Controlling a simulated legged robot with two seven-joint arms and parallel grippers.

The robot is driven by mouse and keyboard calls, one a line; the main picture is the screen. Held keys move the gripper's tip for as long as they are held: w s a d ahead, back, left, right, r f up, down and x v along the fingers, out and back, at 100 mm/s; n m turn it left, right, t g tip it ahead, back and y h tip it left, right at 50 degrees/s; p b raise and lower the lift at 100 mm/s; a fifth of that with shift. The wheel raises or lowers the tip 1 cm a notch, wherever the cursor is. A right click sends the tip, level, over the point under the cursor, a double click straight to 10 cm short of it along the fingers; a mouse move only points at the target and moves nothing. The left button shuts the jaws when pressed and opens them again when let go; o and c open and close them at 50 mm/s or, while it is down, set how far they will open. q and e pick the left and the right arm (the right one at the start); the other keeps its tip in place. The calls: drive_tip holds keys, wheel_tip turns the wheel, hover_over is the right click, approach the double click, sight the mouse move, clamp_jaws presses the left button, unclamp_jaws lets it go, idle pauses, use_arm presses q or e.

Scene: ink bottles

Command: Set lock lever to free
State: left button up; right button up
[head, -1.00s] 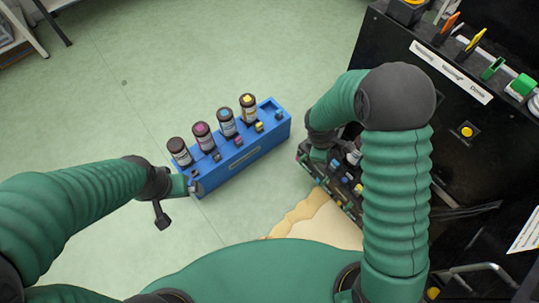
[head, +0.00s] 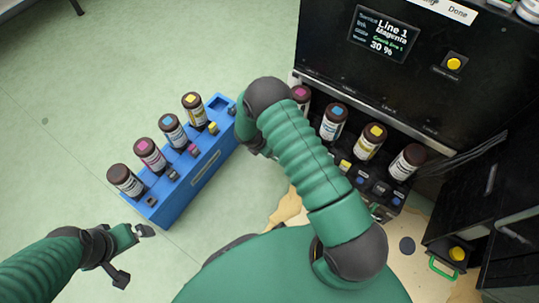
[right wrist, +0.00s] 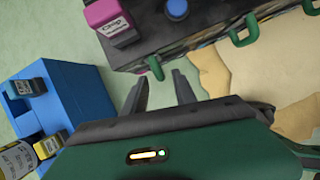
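I cannot tell which lock position the magenta one is in. In the head view my right arm hides this gripper and the magenta lever. My left gripper (head: 132,254) is open and empty over the floor, below the blue crate (head: 207,172).
The blue crate holds several ink bottles (head: 172,132) and small chips. The black machine (head: 440,70) has a screen (head: 383,35) reading Line 1 Magenta, 30 %, above a row of bottles (head: 369,142). A magenta chip (right wrist: 110,22) and blue button (right wrist: 177,8) sit by the lever.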

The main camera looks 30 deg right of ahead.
drive_tip(key=b+x, duration=0.1)
drive_tip(key=x, duration=0.2)
drive_tip(key=shift+d+f, duration=0.1)
drive_tip(key=shift+f, duration=0.1)
clamp_jaws()
drive_tip(key=shift+r, duration=0.1)
idle(1.2)
